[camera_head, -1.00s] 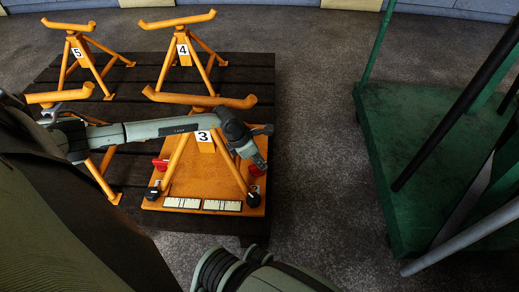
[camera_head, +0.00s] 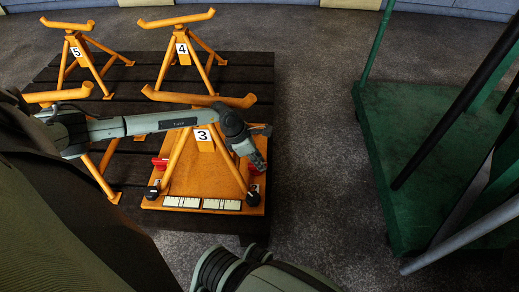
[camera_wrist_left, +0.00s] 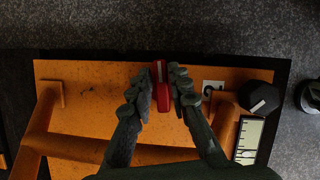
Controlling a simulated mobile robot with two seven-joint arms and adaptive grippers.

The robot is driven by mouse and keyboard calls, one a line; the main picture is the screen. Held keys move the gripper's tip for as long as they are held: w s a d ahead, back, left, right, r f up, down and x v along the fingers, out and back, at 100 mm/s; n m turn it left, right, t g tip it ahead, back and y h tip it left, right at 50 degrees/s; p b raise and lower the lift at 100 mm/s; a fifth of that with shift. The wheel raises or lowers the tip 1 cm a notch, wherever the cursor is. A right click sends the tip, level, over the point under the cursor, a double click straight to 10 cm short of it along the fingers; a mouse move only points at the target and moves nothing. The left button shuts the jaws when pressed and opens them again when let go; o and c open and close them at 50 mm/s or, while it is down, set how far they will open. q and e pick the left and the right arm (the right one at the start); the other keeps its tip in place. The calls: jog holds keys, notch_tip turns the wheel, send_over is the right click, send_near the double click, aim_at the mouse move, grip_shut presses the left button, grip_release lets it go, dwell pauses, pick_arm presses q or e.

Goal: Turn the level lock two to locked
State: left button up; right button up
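Level lock two (camera_wrist_left: 160,98) is a red lever on the orange plate (camera_wrist_left: 85,72). In the left wrist view it stands between the two fingers of my left gripper (camera_wrist_left: 160,82), which lie close along both its sides and look shut on it. Its foot is partly hidden by the fingers. In the head view my left gripper (camera_head: 259,163) reaches down at the plate's right side, and red (camera_head: 254,169) shows beside its tips. A second red lock (camera_head: 160,163) sits at the plate's left. My right gripper is not in view.
A black knob (camera_wrist_left: 257,96) with a white mark and a white gauge (camera_wrist_left: 248,138) lie right of the lock. Orange stand 3 (camera_head: 179,160) rises beside my gripper. Stands 4 (camera_head: 183,48) and 5 (camera_head: 76,50) stand behind. A green trolley (camera_head: 410,130) is at right.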

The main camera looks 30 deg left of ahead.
pick_arm(q)
jog(key=shift+o, duration=1.2)
